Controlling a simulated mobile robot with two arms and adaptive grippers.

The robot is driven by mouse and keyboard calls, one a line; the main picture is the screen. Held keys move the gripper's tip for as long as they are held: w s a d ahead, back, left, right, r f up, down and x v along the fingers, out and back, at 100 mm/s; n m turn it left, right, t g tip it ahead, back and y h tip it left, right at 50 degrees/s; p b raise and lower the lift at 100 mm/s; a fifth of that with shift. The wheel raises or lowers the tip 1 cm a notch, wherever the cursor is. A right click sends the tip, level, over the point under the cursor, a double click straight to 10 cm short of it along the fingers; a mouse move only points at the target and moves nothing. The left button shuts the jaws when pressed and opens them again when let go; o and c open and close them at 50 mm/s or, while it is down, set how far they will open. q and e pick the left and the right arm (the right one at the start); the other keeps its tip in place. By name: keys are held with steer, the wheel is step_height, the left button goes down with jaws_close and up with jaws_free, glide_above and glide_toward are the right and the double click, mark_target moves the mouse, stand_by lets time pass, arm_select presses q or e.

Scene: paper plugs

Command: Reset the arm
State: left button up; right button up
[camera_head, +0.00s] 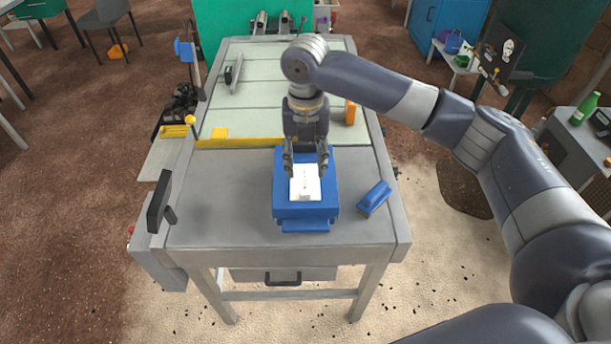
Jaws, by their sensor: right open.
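My right arm comes in from the right and arches over the workbench (220,220). My right gripper (306,172) points down, its fingers open on either side of a small white paper piece (305,186). The white piece lies on top of a blue block-like holder (306,211) on the front part of the bench. Whether the fingers touch the white piece or the holder is hard to tell. My left gripper is not in view.
A small blue piece (374,197) lies right of the holder. A yellow bar (240,143) crosses the bench behind it on the left. An orange item (350,112) stands at the right back. The bench's front left surface is clear.

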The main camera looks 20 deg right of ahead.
steer(key=s+a+f+m+t+y, duration=0.2)
steer(key=s+a+f+m+y, duration=0.2)
steer(key=s+a+f+m, duration=0.8)
steer(key=s+d+f+m+t+h, duration=0.1)
steer(key=s+d+f+m+h, duration=0.15)
steer(key=s+d+m, duration=0.6)
steer(key=s+d+f+m+t+h, duration=0.1)
steer(key=s+d+f+m, duration=0.2)
steer(key=s+d+m, duration=0.6)
step_height(320, 180, down, 32)
steer(key=m+g+b, duration=0.1)
steer(key=g+b, duration=0.1)
steer(key=b, duration=0.3)
steer(key=s+d+f+g+b, duration=0.1)
steer(key=s+d+f+b, duration=0.1)
steer(key=s+f, duration=1.5)
steer(key=shift+f+b, duration=0.7)
